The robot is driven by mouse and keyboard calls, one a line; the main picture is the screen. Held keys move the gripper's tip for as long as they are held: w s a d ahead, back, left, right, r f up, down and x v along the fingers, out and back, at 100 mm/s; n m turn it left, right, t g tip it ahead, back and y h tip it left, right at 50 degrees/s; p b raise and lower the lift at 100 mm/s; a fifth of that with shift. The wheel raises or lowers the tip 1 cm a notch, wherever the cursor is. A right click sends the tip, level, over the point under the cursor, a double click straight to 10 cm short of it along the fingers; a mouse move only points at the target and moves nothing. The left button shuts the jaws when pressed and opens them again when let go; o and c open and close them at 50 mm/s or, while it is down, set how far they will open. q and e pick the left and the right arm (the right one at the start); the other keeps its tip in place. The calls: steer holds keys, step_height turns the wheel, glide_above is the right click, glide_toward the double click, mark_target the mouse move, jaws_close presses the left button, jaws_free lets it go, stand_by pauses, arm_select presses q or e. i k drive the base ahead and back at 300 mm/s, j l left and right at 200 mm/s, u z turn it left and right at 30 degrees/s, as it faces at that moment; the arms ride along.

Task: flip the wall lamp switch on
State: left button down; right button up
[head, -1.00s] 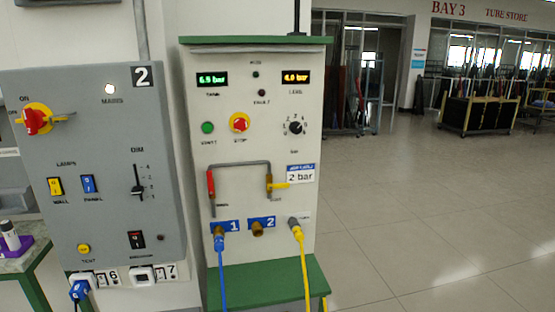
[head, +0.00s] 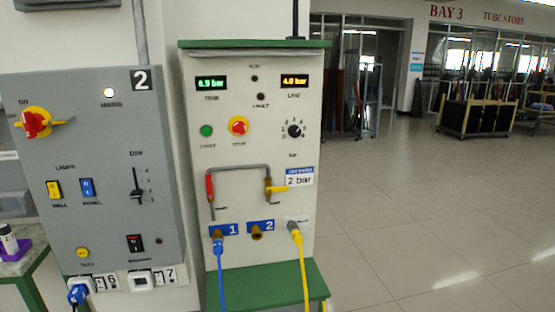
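The wall lamp switch (head: 54,190) is a yellow rocker labelled WALL, under the word LAMPS on the grey panel (head: 105,205) at the left. Which way its rocker is pressed is too small to tell. A blue rocker (head: 87,187) labelled PANEL sits just to its right. Neither of my grippers shows in the head view.
The grey panel also has a red rotary handle (head: 35,123), a DIM slider (head: 138,190), a yellow button (head: 82,253) and a lit MAINS lamp (head: 109,93). A pale console (head: 245,160) with gauges and hoses stands to the right. Open floor lies beyond it.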

mark_target(54, 193)
steer(key=u, duration=1.35)
